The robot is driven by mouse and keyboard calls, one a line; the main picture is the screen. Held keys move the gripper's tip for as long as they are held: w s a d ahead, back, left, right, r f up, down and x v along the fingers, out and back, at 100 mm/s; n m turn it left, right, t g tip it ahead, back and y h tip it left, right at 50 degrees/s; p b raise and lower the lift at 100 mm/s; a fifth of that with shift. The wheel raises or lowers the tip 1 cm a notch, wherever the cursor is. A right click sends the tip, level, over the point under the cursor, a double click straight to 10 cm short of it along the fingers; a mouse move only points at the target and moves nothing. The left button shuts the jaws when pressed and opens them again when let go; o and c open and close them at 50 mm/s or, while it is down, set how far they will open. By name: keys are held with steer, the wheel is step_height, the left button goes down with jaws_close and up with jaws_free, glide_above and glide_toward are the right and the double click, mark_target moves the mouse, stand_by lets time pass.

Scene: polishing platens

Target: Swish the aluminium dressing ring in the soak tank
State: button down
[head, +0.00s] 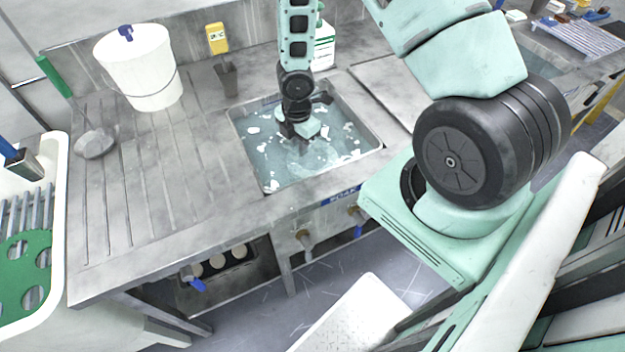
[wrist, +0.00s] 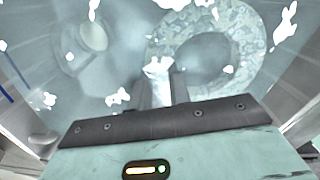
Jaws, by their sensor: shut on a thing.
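The soak tank (head: 326,172) is a square steel basin sunk in the bench, filled with cloudy bluish water and white foam flecks. My gripper (head: 301,132) points down into the tank, its fingers at or below the water. In the wrist view my gripper (wrist: 167,88) is shut on the near left part of the aluminium dressing ring (wrist: 252,52), a pale, mottled ring seen through the water. The ring lies inside the tank, apart from the walls in view. In the head view it is blurred by water and partly hidden by my gripper.
A white bucket (head: 152,75) stands on the ribbed drainboard to the left. A dark cup (head: 227,80), a yellow device (head: 217,38) and a white container (head: 323,48) stand behind the tank. A round fitting (wrist: 91,35) shows on the tank floor.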

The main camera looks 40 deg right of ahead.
steer(key=shift+f+b, duration=0.45)
steer(key=shift+f, duration=0.25)
steer(key=shift+r, duration=0.15)
stand_by(0.8)
steer(key=shift+p, duration=0.3)
stand_by(1.1)
step_height(320, 180, up, 12)
steer(key=p, duration=1.2)
steer(key=shift+r, duration=0.2)
